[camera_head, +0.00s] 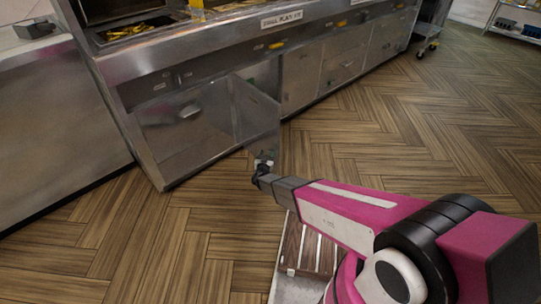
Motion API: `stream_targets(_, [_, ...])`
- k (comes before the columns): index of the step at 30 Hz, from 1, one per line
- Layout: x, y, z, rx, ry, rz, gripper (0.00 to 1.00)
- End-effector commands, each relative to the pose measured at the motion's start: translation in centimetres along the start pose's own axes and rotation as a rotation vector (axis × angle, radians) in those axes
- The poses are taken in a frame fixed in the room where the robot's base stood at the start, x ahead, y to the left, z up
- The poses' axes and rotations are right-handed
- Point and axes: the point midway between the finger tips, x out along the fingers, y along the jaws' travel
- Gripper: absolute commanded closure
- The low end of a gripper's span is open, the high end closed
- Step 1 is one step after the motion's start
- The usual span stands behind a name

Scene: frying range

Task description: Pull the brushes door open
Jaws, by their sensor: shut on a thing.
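The steel cabinet door (262,117) stands open from the front of the long frying counter (130,72), swung out toward me over the floor. No label for brushes is readable on it. My gripper (264,163) is at the door's lower outer part, shut on a small pale piece there that looks like its handle. The jaws are small in the picture, and the grip itself is partly hidden by my wrist. The cabinet's inside is mostly hidden behind the door.
A closed steel panel with a handle (190,112) is left of the door. Closed fronts (341,64) continue to the right. A wheeled cart (428,40) stands far right. The wooden floor (430,125) to the right is clear.

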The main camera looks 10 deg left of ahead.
Motion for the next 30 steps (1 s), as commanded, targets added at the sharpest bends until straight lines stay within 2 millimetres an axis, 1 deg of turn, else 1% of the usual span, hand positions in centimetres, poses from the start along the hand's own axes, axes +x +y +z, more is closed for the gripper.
stream_targets(1, [0.68,-1.77,0.13,-0.009,0.002,-0.033,0.92])
stream_targets(15, [0.6,-2.01,0.2,-0.007,0.002,-0.031,0.9])
stream_targets(16, [0.6,-2.01,0.21,-0.007,0.002,-0.031,0.54])
stream_targets(17, [0.59,-2.01,0.22,-0.007,0.002,-0.032,0.49])
stream_targets(18, [0.57,-1.98,0.23,-0.008,0.002,-0.032,0.41])
stream_targets(19, [0.55,-1.94,0.23,-0.008,0.001,-0.032,0.38])
stream_targets(22, [0.46,-1.81,0.22,-0.009,0.001,-0.031,0.37])
stream_targets(30, [0.31,-1.58,0.18,-0.011,0.0,-0.03,0.46])
